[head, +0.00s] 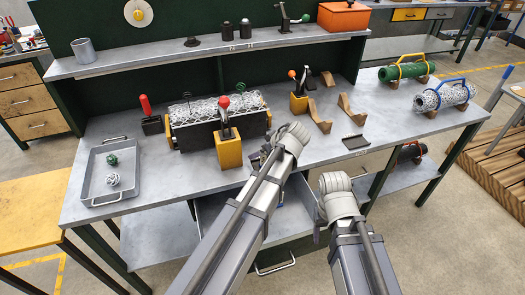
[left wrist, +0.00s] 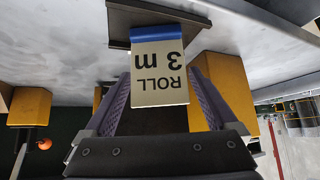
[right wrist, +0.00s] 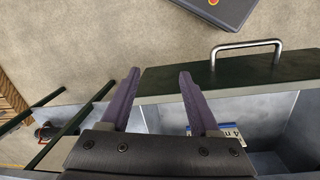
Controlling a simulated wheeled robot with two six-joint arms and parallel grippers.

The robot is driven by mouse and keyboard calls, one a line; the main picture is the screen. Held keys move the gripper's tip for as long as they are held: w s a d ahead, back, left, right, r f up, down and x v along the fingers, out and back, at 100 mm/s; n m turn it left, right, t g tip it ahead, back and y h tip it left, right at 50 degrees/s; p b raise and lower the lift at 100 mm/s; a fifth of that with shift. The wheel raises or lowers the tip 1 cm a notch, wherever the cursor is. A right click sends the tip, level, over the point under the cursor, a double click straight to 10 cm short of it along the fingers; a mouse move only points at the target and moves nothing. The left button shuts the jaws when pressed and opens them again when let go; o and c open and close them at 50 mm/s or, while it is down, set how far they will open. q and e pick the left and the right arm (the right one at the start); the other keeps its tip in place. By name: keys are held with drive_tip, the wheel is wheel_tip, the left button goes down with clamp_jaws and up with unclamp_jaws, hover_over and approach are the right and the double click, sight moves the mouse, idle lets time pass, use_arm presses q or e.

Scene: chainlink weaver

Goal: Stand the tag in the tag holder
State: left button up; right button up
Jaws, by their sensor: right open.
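The tag (left wrist: 160,75), a pale card reading "ROLL 3 m" with a blue strip along one edge, sits between the purple fingers of my left gripper (left wrist: 162,88), which close on its side edges. Its blue edge overlaps a dark holder (left wrist: 120,22) on the grey bench; I cannot tell whether it is seated. In the head view my left gripper (head: 262,158) is low over the bench beside a yellow block, and my arm largely hides the tag. My right gripper (right wrist: 160,75) is open and empty above the open drawer's front edge; it also shows in the head view (head: 319,232).
The open drawer (right wrist: 172,118) holds another tag (right wrist: 228,130) marked "4 m". Yellow blocks (head: 228,151) and a wire mesh roll in a cradle stand near my left gripper. A dark plate (head: 355,142) lies to the right. A tray (head: 112,190) is at far left.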

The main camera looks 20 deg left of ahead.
use_arm(q)
drive_tip(key=shift+r, duration=0.2)
drive_tip(key=shift+p+v, duration=4.65)
drive_tip(key=shift+v, duration=1.3)
use_arm(e)
wheel_tip(320, 180, up, 9)
drive_tip(key=shift+r, duration=0.2)
use_arm(q)
drive_tip(key=shift+s+f, duration=0.1)
